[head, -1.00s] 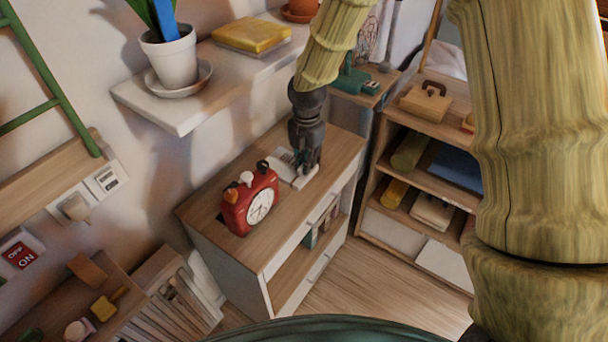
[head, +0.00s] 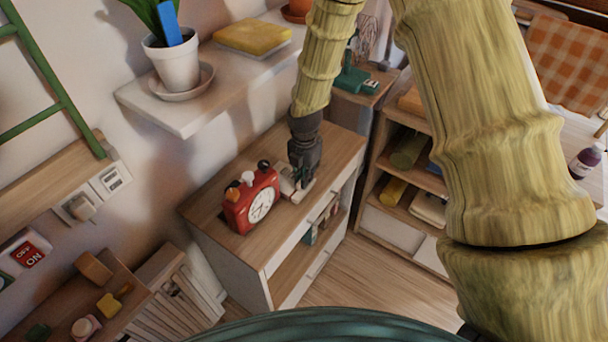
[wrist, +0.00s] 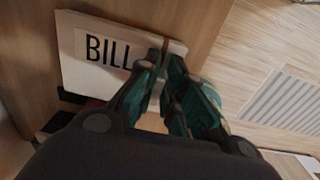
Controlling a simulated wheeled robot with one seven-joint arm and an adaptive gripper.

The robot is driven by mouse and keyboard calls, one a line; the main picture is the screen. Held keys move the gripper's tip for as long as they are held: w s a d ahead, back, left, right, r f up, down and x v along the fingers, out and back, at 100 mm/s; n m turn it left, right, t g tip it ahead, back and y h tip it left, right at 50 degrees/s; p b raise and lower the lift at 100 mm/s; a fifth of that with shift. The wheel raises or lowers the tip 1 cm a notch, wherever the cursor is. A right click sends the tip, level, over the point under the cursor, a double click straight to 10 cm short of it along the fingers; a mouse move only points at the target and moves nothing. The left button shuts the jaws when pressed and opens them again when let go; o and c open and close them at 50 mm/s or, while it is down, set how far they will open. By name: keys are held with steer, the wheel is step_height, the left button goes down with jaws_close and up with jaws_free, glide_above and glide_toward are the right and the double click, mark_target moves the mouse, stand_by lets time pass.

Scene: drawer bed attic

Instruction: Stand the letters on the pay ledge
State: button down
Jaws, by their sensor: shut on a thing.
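A white letter marked "BILL" (wrist: 88,50) lies over the wooden cabinet top in the wrist view. In the head view the pale letter (head: 287,188) shows beside my gripper's fingers, to the right of the red clock. My gripper (wrist: 168,88) points down and is shut on the letter's edge, near its right end. In the head view my gripper (head: 300,183) is low over the cabinet top and hides part of the letter. I cannot tell whether the letter still touches the wood, or which surface is the pay ledge.
A red alarm clock (head: 252,200) stands close left of my gripper on the cabinet (head: 235,248). A white shelf (head: 190,118) with a potted plant (head: 172,62) and a yellow book (head: 252,37) juts out above. An open shelf unit (head: 395,225) stands to the right.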

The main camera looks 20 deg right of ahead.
steer(key=shift+f, duration=0.1)
steer(key=c, duration=2)
jaws_free()
steer(key=o, duration=0.5)
